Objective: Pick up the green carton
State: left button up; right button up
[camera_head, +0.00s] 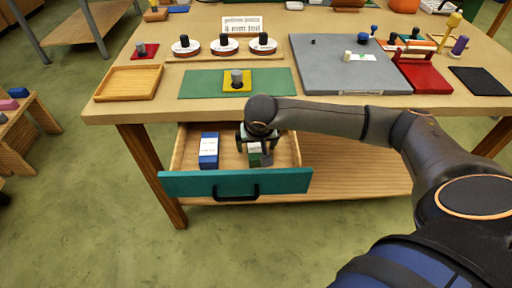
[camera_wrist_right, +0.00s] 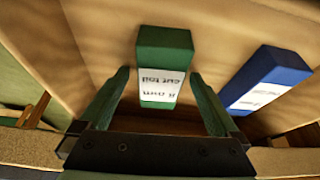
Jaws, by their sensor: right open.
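The green carton (camera_wrist_right: 163,52) has a white printed label and lies inside the open drawer (camera_head: 237,182). In the head view the green carton (camera_head: 254,159) is mostly hidden behind my right gripper (camera_head: 256,148). In the wrist view my right gripper (camera_wrist_right: 160,95) is open, with its two green fingers on either side of the carton's label end. Gaps show between the fingers and the carton. A blue carton (camera_head: 209,150) with a white label lies in the drawer to the left; it also shows in the wrist view (camera_wrist_right: 268,77). My left gripper is not in view.
The teal drawer front with its dark handle is pulled out below the wooden table (camera_head: 110,112). The drawer's side walls stand close around the cartons. On the table above are a green mat (camera_head: 200,84), a yellow tray (camera_head: 128,83) and a grey board (camera_head: 330,72).

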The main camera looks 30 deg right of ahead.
jog(key=c, duration=1.5)
